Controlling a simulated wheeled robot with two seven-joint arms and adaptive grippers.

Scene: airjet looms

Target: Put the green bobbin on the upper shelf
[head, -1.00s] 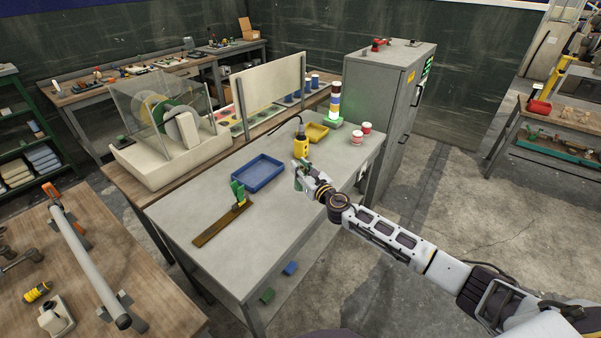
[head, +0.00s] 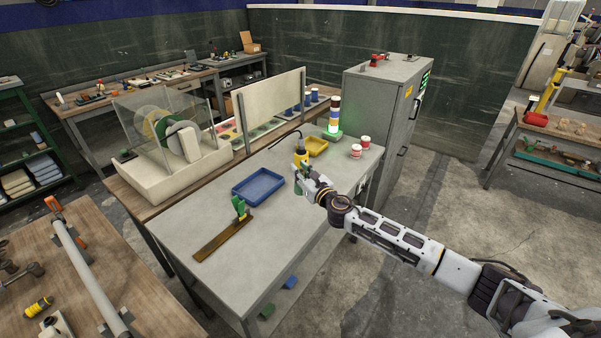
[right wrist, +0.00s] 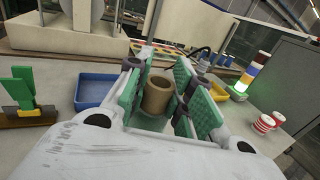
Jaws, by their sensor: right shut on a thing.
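In the head view a bit of green shows at the fingertips, mostly hidden by the gripper. I cannot tell which surface is the upper shelf. My left gripper is not in view.
A grey cabinet (head: 375,105) stands behind right.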

